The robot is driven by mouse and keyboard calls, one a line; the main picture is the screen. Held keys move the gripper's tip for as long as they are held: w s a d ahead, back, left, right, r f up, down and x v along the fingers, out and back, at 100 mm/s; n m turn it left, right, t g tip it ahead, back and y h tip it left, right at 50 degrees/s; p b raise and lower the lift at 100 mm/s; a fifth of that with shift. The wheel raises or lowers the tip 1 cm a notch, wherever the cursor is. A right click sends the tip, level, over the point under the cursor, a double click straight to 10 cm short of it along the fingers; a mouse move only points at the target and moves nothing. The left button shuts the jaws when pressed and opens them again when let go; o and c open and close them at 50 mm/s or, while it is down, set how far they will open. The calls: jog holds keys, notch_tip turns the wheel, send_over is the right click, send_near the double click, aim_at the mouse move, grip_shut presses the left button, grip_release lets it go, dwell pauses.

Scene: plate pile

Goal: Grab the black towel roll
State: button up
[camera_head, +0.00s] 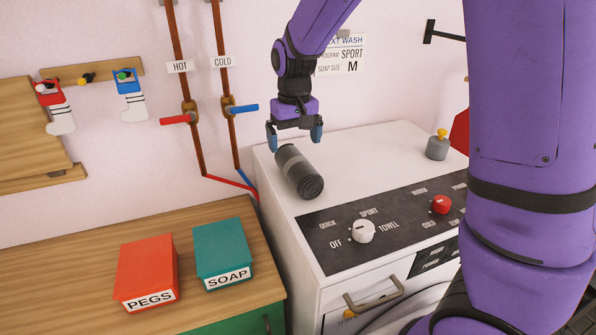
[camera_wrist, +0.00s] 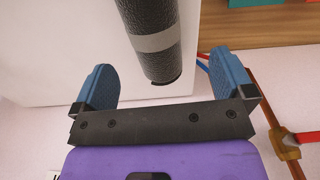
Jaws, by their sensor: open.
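The black towel roll (camera_head: 300,172) lies on its side on top of the white washing machine (camera_head: 360,140), near its left edge. It has a grey band around it. In the wrist view the roll (camera_wrist: 143,20) reaches in from the top, its near end between the lines of my two fingers. My gripper (camera_head: 295,138) is open, with blue fingertips, above and just behind the roll's far end. In the wrist view my gripper (camera_wrist: 165,85) is empty and its fingers stand on either side of the roll's end. I cannot tell whether they touch it.
A grey bottle with a yellow top (camera_head: 438,146) stands at the machine's back right. The control panel (camera_head: 390,222) has white and red knobs. A red PEGS box (camera_head: 147,268) and a teal SOAP box (camera_head: 221,250) stand on the wooden counter (camera_head: 60,290). Pipes (camera_head: 190,90) with valves run up the wall.

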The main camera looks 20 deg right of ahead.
aim_at(296, 161)
notch_tip(296, 161, down, 4)
jog(key=shift+d+f, duration=0.3)
jog(key=shift+f, duration=1.1)
jog(key=shift+d+f, duration=0.15)
jog(key=shift+f, duration=1.15)
jog(key=c, duration=1)
